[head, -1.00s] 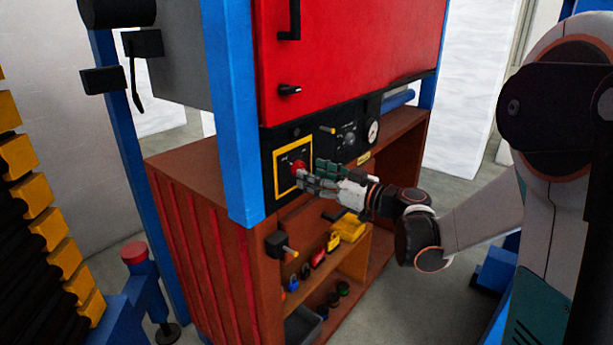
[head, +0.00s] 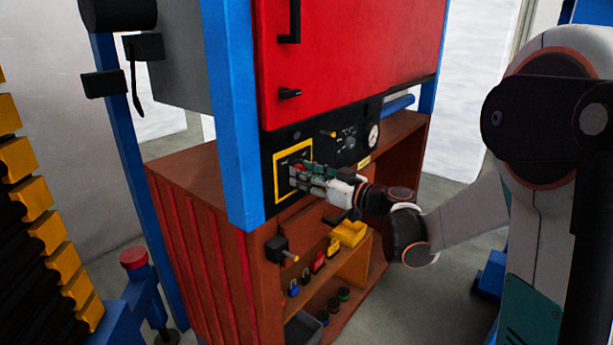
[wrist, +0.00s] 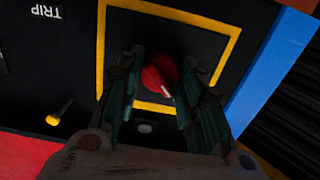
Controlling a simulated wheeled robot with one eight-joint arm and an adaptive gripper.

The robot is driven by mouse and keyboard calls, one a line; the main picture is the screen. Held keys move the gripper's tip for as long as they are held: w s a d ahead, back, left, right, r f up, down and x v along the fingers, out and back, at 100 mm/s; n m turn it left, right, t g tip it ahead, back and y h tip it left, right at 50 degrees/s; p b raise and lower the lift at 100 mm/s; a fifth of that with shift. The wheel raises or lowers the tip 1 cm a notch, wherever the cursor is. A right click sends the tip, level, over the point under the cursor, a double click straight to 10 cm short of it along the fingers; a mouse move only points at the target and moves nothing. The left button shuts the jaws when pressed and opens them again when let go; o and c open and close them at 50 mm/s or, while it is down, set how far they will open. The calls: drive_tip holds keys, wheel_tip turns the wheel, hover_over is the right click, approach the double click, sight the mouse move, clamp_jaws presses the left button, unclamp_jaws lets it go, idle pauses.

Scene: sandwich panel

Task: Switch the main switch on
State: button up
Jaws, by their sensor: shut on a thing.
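The main switch is a red round knob with a white pointer mark (wrist: 158,73). It sits inside a yellow frame (wrist: 176,12) on a black panel; in the head view only a bit of the red knob (head: 299,166) shows above my fingers. My gripper (head: 294,178) reaches in from the right, in front of the knob. In the wrist view its two green fingers (wrist: 158,84) lie on either side of the knob, shut on it. The fingers hide part of the knob's sides.
A yellow-tipped lever (wrist: 59,112) and a TRIP label (wrist: 46,11) are on the same panel. A gauge (head: 373,136) is further right. A blue post (head: 236,120) stands left of the panel. Below is a brown shelf with several small coloured items (head: 318,262).

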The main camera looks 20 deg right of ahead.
drive_tip(key=shift+m, duration=0.4)
drive_tip(key=shift+m+p, duration=0.4)
drive_tip(key=shift+m, duration=8.1)
drive_tip(key=o, duration=1.1)
drive_tip(key=v, duration=1.2)
